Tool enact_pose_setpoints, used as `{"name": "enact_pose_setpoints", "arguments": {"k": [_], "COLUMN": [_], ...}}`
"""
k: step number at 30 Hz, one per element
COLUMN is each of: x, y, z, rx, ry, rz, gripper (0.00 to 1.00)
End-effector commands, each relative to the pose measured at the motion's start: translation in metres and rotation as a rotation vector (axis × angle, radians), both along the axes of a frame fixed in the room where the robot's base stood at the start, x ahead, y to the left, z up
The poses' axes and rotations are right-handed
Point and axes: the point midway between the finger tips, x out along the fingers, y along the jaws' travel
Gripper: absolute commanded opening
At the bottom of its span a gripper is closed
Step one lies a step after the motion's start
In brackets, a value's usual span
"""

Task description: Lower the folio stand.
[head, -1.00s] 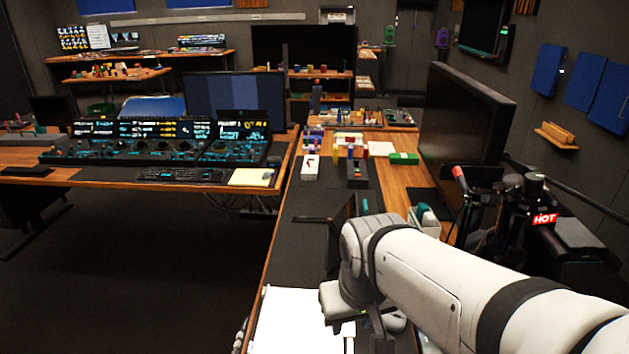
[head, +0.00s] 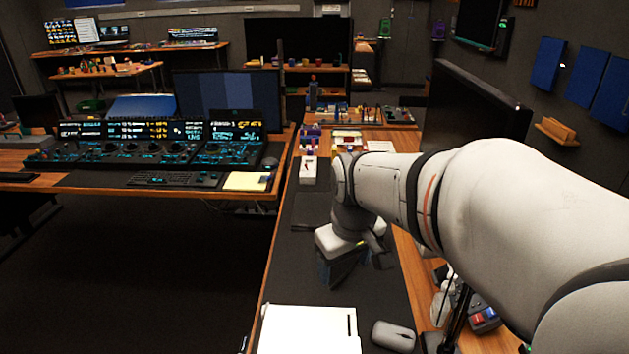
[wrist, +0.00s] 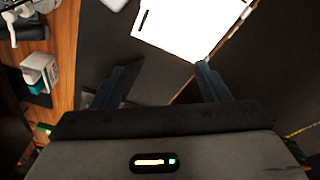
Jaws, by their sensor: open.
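My gripper (head: 343,268) is over the dark desk mat, between the white panel and the back of the desk, pointing down. In the wrist view its two dark fingers (wrist: 160,70) are spread apart, with nothing clamped between them. A dark flat panel, which seems to be the folio stand (wrist: 152,84), shows between and below the fingers. I cannot tell its tilt or whether a finger touches it. In the head view my wrist and fingers hide most of that spot.
A white panel (head: 308,330) and a grey mouse (head: 393,336) lie at the near end of the desk. A large monitor (head: 475,110) stands at the right. Small boxes (head: 309,170) stand farther back. A mixing console (head: 130,145) is on the left desk.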

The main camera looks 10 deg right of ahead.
Motion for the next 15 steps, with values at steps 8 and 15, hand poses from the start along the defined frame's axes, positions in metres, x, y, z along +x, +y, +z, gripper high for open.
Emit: {"name": "enact_pose_setpoints", "arguments": {"k": [8, 15], "x": [0.127, 0.217], "y": [-0.053, -0.112], "z": [0.016, -0.013], "rx": [-0.058, -0.078], "ry": [0.083, 0.138], "rz": [0.388, 0.724], "gripper": [0.87, 0.87]}}
